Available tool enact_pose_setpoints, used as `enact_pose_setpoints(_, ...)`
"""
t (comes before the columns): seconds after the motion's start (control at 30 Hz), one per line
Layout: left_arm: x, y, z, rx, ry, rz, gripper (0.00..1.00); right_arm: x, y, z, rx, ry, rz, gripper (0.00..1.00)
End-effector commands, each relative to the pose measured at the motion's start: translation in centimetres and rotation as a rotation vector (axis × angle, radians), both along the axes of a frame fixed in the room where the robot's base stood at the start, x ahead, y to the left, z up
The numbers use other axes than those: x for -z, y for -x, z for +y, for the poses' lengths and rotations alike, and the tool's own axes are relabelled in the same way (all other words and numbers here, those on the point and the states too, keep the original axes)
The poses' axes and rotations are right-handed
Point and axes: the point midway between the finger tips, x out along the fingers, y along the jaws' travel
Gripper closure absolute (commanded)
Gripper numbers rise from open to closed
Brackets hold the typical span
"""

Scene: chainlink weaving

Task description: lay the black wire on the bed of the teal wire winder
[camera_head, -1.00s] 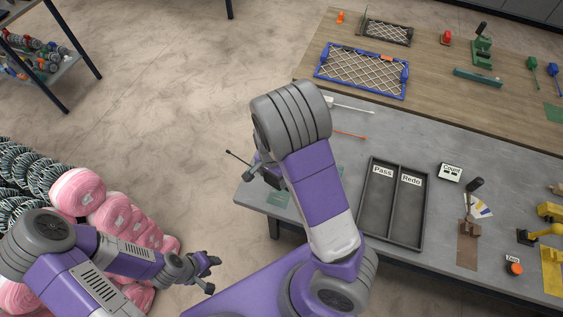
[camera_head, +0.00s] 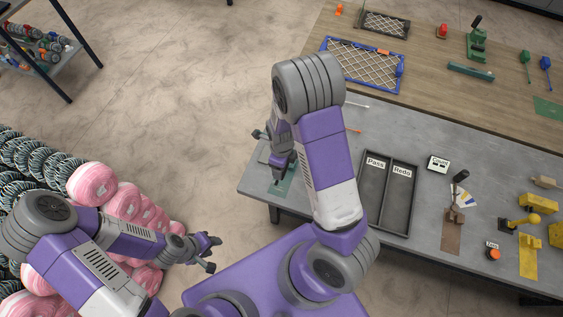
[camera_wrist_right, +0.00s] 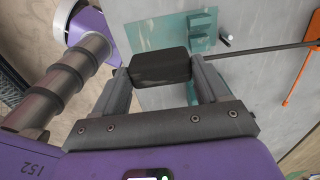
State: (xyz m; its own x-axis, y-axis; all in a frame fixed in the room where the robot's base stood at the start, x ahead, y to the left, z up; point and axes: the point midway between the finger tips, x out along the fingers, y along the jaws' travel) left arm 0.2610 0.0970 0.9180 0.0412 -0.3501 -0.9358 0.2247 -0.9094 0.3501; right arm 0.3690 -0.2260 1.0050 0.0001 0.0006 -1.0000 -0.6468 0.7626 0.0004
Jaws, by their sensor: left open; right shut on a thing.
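A thin dark rod (camera_wrist_right: 270,48) runs from beside the fingers to the right edge of the right wrist view. A teal piece with raised blocks (camera_wrist_right: 203,27), apparently the teal wire winder, lies just beyond the fingers on a teal patch. I cannot tell whether the wire touches it. In the head view my right gripper (camera_head: 280,172) is over the teal patch at the grey table's left end, partly hiding it. My left gripper (camera_head: 212,253) is open and empty, off the table.
An orange tool (camera_wrist_right: 300,80) lies right of the winder. The Pass and Redo tray (camera_head: 388,228) stands right of my right arm. Pink rolls (camera_head: 92,182) are stacked at left. A framed mesh (camera_head: 400,78) lies on the wooden table behind.

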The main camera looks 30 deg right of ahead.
Motion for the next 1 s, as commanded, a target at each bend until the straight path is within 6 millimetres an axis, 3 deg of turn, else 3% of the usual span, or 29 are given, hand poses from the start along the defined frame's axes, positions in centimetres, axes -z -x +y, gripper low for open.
enact_pose_setpoints(0.27,-0.2,0.0,0.0,0.0,0.0,0.0,0.57,0.0,-0.1,0.1,-0.003,0.001,0.0,0.61)
enact_pose_setpoints(0.7,4.0,0.0,0.0,0.0,0.0,0.0,0.57,5.4,-0.1,0.1,-0.002,0.001,0.0,0.61)
enact_pose_setpoints(1.0,5.7,0.0,0.0,0.0,0.0,0.0,0.57,7.5,-0.1,0.1,-0.003,0.001,0.0,0.61)
